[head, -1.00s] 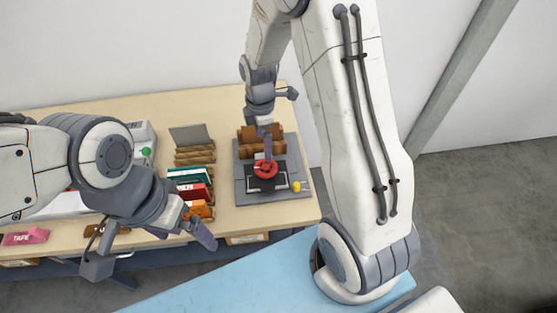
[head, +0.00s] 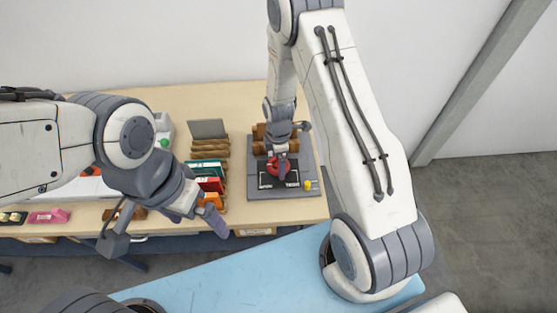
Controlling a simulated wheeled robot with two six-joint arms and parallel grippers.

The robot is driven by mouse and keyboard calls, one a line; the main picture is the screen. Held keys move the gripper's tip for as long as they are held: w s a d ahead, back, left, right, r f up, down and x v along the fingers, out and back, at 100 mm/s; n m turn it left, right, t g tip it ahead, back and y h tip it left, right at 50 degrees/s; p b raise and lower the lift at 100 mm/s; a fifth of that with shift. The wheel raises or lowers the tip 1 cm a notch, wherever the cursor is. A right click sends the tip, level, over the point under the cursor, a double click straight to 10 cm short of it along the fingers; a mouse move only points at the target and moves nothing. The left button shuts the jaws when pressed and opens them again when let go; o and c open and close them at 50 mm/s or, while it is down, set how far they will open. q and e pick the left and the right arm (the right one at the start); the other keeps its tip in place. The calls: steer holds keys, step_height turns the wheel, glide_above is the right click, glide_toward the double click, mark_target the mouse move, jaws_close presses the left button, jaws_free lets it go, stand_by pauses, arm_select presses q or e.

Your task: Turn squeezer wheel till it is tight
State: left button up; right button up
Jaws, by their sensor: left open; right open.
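The red squeezer wheel (head: 271,168) sits on a dark device with brown rollers (head: 259,140), mounted on a grey base plate (head: 254,190) on the wooden table. My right gripper (head: 283,165) reaches down from above and is open at the wheel, with a finger in front of it; whether it touches the wheel I cannot tell. The gripper and wrist hide part of the wheel and the rollers. My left gripper (head: 208,220) is open and empty over the table's front edge, left of the base plate.
A rack of coloured folded items (head: 208,184) stands left of the base plate. A small yellow knob (head: 308,185) is at the plate's right. A pink tape box (head: 50,216) lies at the front left. A blue surface (head: 240,270) is in front. The table (head: 235,105) behind is clear.

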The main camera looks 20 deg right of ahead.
steer(key=shift+c, duration=0.3)
steer(key=c, duration=1)
steer(key=shift+o, duration=0.2)
